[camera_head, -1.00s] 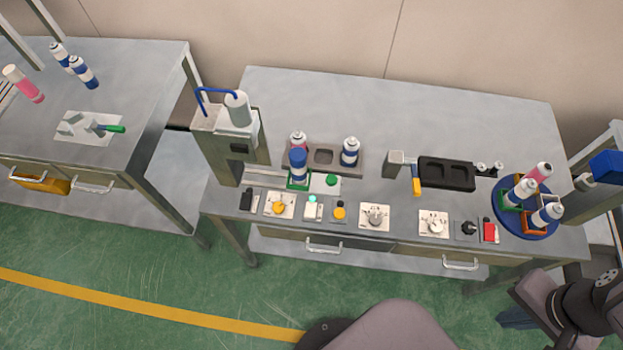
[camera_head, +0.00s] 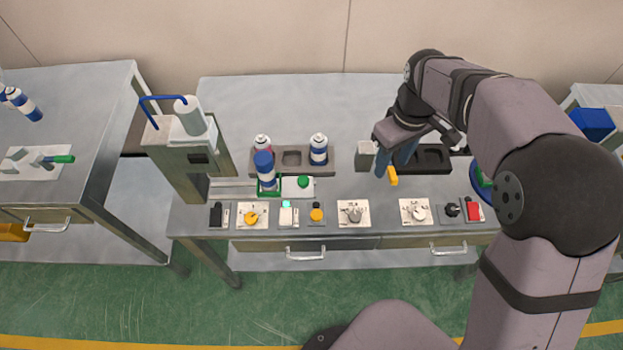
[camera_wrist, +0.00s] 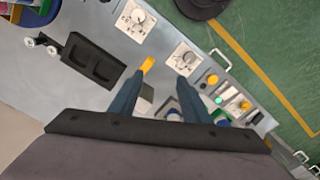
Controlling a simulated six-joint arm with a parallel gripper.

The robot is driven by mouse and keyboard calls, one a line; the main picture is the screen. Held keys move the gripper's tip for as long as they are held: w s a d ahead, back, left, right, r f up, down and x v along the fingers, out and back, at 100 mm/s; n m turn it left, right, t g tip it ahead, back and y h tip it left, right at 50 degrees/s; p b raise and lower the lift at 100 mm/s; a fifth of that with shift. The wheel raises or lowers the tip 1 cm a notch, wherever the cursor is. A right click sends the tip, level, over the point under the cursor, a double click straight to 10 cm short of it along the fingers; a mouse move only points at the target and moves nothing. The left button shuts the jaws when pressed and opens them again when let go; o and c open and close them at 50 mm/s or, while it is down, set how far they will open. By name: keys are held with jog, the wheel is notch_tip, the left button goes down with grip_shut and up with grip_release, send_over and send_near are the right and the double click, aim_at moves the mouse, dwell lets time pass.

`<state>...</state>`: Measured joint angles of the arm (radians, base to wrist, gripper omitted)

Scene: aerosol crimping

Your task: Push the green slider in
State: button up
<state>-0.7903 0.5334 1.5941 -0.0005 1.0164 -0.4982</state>
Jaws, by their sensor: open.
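The slider plate (camera_head: 294,193) with a green knob (camera_head: 303,182) lies at the front of the middle table, beside the press (camera_head: 180,150). A green holder (camera_head: 268,186) at its left end carries an upright blue-capped can (camera_head: 265,170). My gripper (camera_head: 392,170) is open and empty above the table, to the right of the slider, near the yellow-handled part. In the wrist view, my two blue fingers (camera_wrist: 158,90) are spread apart. The slider is mostly hidden there behind the right finger and the gripper body.
A grey rack (camera_head: 292,158) with two cans stands behind the slider. Knobs and buttons, including a yellow knob (camera_head: 252,217), line the front edge. A black tray (camera_head: 428,160) and grey block (camera_head: 365,155) are near my gripper. The table's back is clear.

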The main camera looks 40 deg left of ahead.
jog(key=s+a+f+n+b, duration=0.1)
jog(key=s+a+f+n, duration=0.15)
jog(key=a, duration=0.25)
jog(key=s+a+f+n, duration=0.1)
jog(key=s+a, duration=0.2)
jog(key=a, duration=0.2)
jog(key=n+b, duration=0.1)
jog(key=n, duration=0.3)
send_over(301, 180)
notch_tip(301, 180, down, 2)
jog(key=shift+w+f, duration=0.1)
jog(key=shift+f, duration=0.05)
jog(key=shift+m, duration=0.25)
jog(key=shift+f+p, duration=1.15)
jog(key=shift+f, duration=2.45)
jog(key=shift+c, duration=0.6)
grip_shut()
